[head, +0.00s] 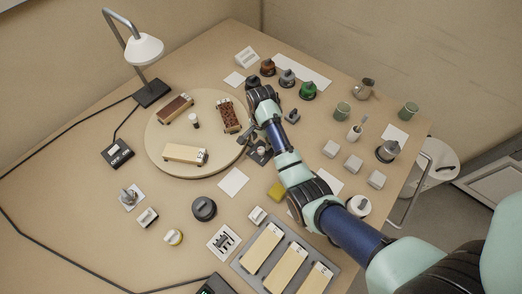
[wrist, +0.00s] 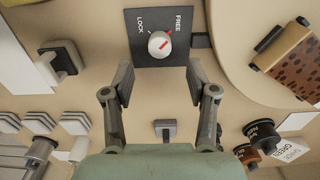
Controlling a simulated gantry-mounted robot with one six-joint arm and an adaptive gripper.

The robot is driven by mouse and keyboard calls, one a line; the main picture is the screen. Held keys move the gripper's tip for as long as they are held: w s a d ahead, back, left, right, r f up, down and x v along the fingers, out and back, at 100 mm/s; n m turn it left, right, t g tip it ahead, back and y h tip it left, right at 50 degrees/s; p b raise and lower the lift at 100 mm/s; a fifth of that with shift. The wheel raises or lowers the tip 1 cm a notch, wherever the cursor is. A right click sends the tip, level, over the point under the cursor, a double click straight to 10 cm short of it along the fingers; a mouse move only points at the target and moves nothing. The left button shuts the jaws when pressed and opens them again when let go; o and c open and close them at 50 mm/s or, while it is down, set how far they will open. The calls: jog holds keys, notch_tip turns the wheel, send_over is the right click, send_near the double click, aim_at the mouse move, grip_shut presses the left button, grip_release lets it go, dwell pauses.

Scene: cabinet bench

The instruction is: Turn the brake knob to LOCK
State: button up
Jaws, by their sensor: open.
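The brake knob (wrist: 160,44) is a small round white knob with a red line, on a dark square plate (wrist: 147,18) marked FREE and LOCK. Its red line points up and right, toward the FREE side. My gripper (wrist: 159,78) is open and empty. Its two fingers stand wide apart to either side, with the knob just beyond the tips in the picture; no contact shows. In the head view the brake plate (head: 261,153) sits at the right edge of the round turntable, and my gripper (head: 252,138) hangs over it, partly hiding it.
Several knobs with dark bases (head: 288,78) stand behind my arm. A grey lever block (wrist: 165,128) lies below the knob in the wrist view. Grey blocks (head: 353,163) and cups stand at the right.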

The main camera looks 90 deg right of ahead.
aim_at(261, 149)
notch_tip(261, 149, down, 6)
jog(key=shift+a+f+b, duration=0.1)
jog(key=shift+f+b, duration=0.1)
jog(key=shift+b, duration=0.8)
jog(key=shift+c, duration=0.4)
jog(key=shift+r, duration=0.1)
grip_shut()
